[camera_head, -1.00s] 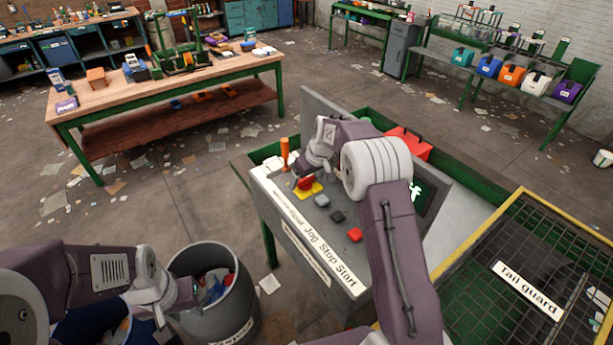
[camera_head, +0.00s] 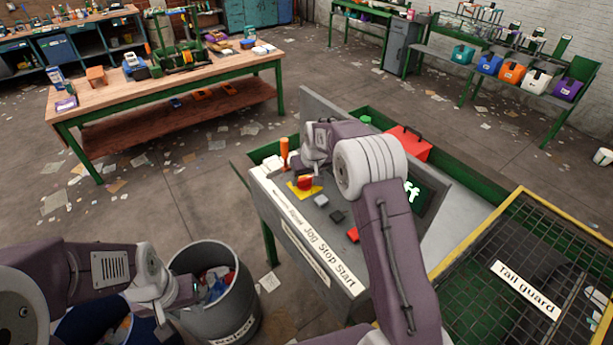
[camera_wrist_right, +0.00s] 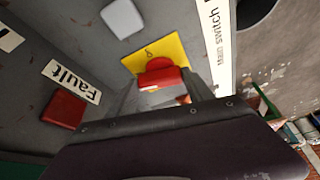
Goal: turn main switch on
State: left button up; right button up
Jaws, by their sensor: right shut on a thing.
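The main switch is a red knob (camera_head: 304,182) on a yellow plate (camera_head: 303,193) on the grey control panel. In the right wrist view the red knob (camera_wrist_right: 160,72) sits between my two fingers, in front of the yellow plate (camera_wrist_right: 178,47), beside the "Main switch" label (camera_wrist_right: 217,45). My right gripper (camera_wrist_right: 165,88) is shut on the knob. In the head view my right arm partly hides this gripper. My left gripper (camera_head: 180,312) hangs low at the left by the grey bin; its fingers are not clear.
Several buttons stand on the panel (camera_head: 262,190), with an orange handle (camera_head: 285,153) at its far corner. A dark screen (camera_head: 425,192) with partly hidden text is behind my right arm. A grey bin (camera_head: 245,300) is at lower left, a mesh tail guard (camera_head: 500,235) at right.

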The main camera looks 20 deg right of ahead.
jog(key=m+h, duration=0.1)
jog(key=m, duration=0.1)
jog(key=shift+a+m, duration=0.15)
jog(key=shift+m, duration=0.25)
jog(key=m+h+b, duration=0.1)
jog(key=m, duration=0.2)
jog(key=shift+a+m, duration=0.1)
jog(key=shift+m, duration=0.3)
jog(key=m+h, duration=0.1)
jog(key=m, duration=0.1)
jog(key=shift+w+r+m+g, duration=0.1)
jog(key=shift+m+g, duration=0.2)
jog(key=shift+g, duration=0.1)
jog(key=shift+a+r+m+g+h+p, duration=0.1)
jog(key=shift+m+g+h+p, duration=0.35)
jog(key=shift+m, duration=0.45)
jog(key=shift+m+p, duration=0.7)
jog(key=shift+m, duration=0.1)
jog(key=shift+a+m+g+h+p, duration=0.1)
jog(key=shift+m+g+h+p, duration=0.3)
jog(key=shift+m+p, duration=0.8)
jog(key=shift+g, duration=0.25)
jog(key=o, duration=1.4)
jog(key=shift+f, duration=0.2)
jog(key=shift+c, duration=0.2)
